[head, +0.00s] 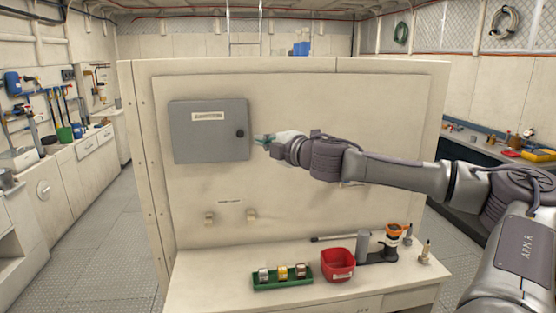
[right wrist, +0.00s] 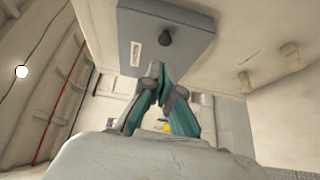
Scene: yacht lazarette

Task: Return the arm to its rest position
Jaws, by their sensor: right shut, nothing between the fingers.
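My right arm (head: 400,175) reaches in from the right, stretched across the front of the cream panel. Its gripper (head: 258,139) is in front of the panel, just right of the grey wall cabinet (head: 207,145) and its dark round knob. In the right wrist view the gripper's teal fingers (right wrist: 157,72) are shut together with nothing between them. The cabinet door (right wrist: 146,22) and knob (right wrist: 165,38) show beyond the fingertips, and the door looks closed. The fingers look apart from the knob. My left gripper is in neither view.
Below the arm, a bench (head: 205,292) carries a green tray (head: 283,284) of small items, a red bin (head: 338,265) and an orange-topped tool (head: 393,235). Two pegs sit low on the panel (head: 300,205). Open floor (head: 115,255) lies at the left.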

